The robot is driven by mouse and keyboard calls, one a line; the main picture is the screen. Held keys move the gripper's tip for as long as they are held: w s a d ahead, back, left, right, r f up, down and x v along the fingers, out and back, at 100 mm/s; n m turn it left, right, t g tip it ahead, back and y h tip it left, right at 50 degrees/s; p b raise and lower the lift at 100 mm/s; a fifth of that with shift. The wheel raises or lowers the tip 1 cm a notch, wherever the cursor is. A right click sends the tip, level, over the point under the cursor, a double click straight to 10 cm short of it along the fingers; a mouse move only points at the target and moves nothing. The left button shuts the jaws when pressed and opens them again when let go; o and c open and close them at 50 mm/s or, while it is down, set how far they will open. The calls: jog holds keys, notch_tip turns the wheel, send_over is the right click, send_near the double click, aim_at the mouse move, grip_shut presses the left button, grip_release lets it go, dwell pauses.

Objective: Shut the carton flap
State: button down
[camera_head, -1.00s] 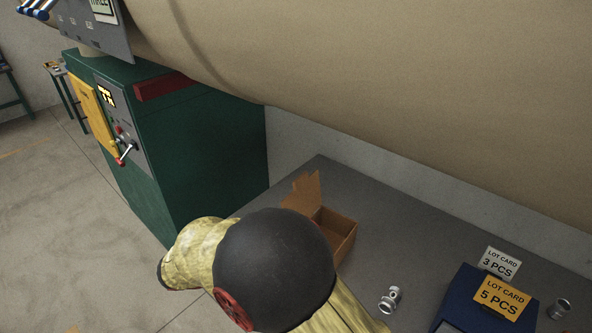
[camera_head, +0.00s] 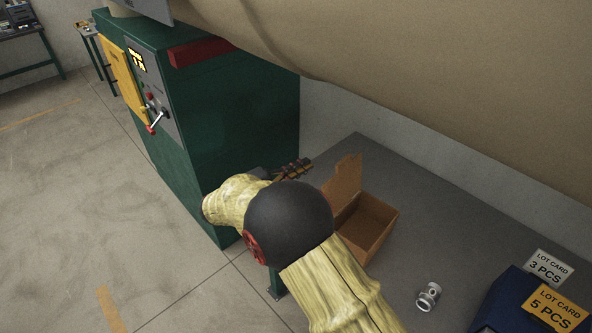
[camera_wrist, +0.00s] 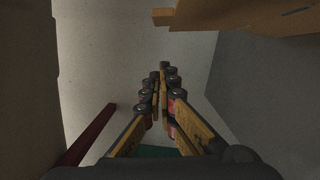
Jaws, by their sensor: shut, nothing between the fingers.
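The open brown carton (camera_head: 372,222) stands on the grey table, right of my arm in the head view. Its flap (camera_head: 345,178) stands up on the carton's left-back side. My gripper (camera_head: 305,163) is shut and empty, to the left of the flap and apart from it in the picture. In the wrist view my gripper's fingers (camera_wrist: 163,72) are together with nothing between them. Brown cardboard (camera_wrist: 245,14) crosses the top right of the wrist view. My arm hides the carton's near left side in the head view.
A green cabinet (camera_head: 240,120) with a yellow door (camera_head: 121,77) stands to the left. A metal casting (camera_head: 428,296) lies on the table (camera_head: 430,200). A blue bin (camera_head: 505,300) with lot cards is at the lower right. A large beige pipe (camera_head: 450,90) hangs above.

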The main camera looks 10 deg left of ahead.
jog(key=w+d+b, duration=0.1)
jog(key=d, duration=0.6)
jog(key=shift+w+r+b, duration=0.15)
jog(key=shift+r+b, duration=0.2)
jog(key=shift+r, duration=0.1)
